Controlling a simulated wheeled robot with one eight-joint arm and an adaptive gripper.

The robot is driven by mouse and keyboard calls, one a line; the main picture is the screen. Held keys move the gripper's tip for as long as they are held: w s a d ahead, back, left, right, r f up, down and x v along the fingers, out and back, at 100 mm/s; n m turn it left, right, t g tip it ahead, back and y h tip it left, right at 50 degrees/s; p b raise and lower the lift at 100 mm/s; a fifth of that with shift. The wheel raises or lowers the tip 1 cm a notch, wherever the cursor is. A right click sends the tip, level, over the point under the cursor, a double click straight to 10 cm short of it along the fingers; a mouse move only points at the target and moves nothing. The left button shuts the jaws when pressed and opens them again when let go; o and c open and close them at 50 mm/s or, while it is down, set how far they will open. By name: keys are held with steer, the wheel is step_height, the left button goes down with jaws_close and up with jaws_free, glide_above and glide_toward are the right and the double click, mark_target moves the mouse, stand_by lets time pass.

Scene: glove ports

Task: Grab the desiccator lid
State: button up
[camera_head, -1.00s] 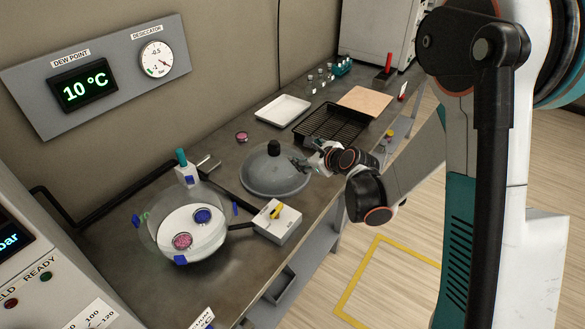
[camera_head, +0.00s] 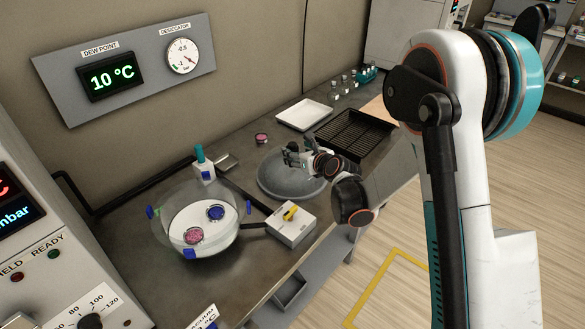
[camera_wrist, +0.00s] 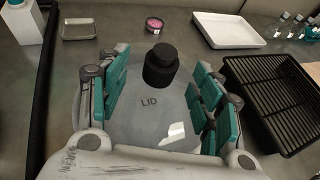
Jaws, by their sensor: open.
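The desiccator lid (camera_head: 270,181) is a grey, round, glassy disc lying on the bench. My gripper (camera_head: 292,156) is over the lid. In the wrist view my gripper (camera_wrist: 158,85) is open, with teal-padded fingers on the left and right of the knob. The knob lies between and slightly beyond the fingers, and I see no contact. The desiccator bowl (camera_head: 168,238) stands open to the left, holding a blue and a pink dish.
A white valve box (camera_head: 291,232) with a yellow handle sits close to the lid's near side. A black rack (camera_head: 355,134) and a white tray (camera_head: 304,115) lie beyond the lid. A small pink dish (camera_head: 261,138) lies behind it. A black hose (camera_wrist: 49,100) runs along the left.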

mark_target(295, 148)
steer(key=b+x, duration=0.2)
steer(key=x, duration=0.3)
steer(key=shift+w+r, duration=0.1)
steer(key=shift+w, duration=0.15)
steer(key=shift+d+r, duration=0.1)
jaws_close()
